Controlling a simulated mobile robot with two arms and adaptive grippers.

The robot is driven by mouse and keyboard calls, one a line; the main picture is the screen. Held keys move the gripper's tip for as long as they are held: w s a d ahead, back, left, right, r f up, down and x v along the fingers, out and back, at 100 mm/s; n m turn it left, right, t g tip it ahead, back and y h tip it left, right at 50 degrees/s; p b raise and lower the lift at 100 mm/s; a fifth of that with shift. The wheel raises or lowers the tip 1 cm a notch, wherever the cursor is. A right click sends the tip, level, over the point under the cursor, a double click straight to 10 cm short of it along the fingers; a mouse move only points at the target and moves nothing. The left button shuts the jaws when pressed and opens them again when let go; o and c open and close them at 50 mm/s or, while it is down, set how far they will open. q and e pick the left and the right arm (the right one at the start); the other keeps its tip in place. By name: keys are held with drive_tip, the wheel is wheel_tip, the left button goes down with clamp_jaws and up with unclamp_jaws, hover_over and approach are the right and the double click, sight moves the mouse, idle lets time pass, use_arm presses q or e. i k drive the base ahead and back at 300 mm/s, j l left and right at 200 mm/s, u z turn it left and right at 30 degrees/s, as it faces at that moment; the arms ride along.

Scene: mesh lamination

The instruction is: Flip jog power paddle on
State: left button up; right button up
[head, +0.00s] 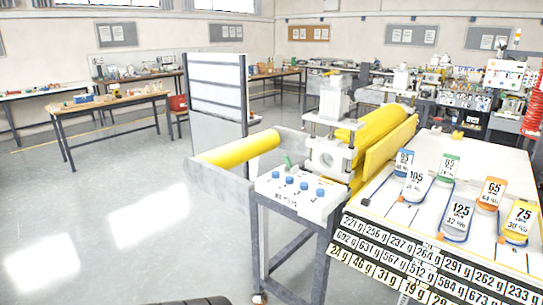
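A light grey control panel (310,203) sits on a grey metal stand at the front of the laminating machine. A small green paddle (287,160) stands up at the panel's back left edge, leaning to the left. It may be the jog power paddle; its label cannot be read. Several blue knobs (304,186) are lined up in front of it. Neither gripper is in view, and nothing touches the panel. A dark curved edge at the bottom of the head view is too cut off to identify.
The machine holds a yellow roll (240,148) and yellow sheeting (385,145). A white table (490,160) with numbered cards and weight labels stands at right. A striped white partition (216,88) stands behind. The floor (120,210) at left is clear.

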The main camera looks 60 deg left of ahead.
sight(286, 158)
drive_tip(key=u, duration=1.85)
